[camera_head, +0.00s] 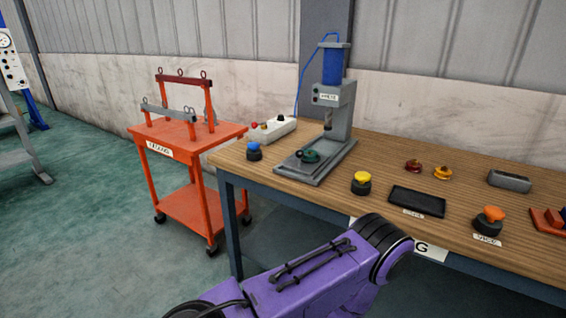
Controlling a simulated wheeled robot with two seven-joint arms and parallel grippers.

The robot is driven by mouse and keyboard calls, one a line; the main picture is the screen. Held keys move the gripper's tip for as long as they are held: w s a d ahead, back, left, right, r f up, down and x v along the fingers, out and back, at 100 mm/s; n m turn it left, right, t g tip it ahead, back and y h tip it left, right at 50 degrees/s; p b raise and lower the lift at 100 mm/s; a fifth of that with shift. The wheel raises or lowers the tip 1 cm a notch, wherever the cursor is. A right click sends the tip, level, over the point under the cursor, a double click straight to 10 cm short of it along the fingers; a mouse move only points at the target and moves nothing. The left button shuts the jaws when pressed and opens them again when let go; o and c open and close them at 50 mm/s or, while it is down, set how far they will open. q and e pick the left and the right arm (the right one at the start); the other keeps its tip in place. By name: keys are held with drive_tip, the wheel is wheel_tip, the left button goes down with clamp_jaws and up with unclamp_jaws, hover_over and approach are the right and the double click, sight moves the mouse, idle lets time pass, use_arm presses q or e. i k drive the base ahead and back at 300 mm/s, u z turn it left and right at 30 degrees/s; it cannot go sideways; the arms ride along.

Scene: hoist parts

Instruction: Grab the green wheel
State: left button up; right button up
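A small green wheel (311,156) lies on the grey base plate of the press (335,125), below its ram, near the left end of the wooden workbench. A dark round knob shows at the wheel's left side. Whether the wheel is fixed or loose cannot be told. A purple arm link of mine crosses the bottom middle of the head view, in front of the bench and apart from the wheel. Neither of my grippers shows.
The workbench (460,205) also bears a blue button (254,149), a yellow button (361,181), a black tray (418,201), an orange button (488,220) and a white control box (272,128). An orange cart (222,132) stands left of the bench.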

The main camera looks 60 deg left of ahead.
sight(307, 157)
drive_tip(key=z, duration=0.1)
drive_tip(key=k, duration=0.1)
drive_tip(key=u, duration=1.2)
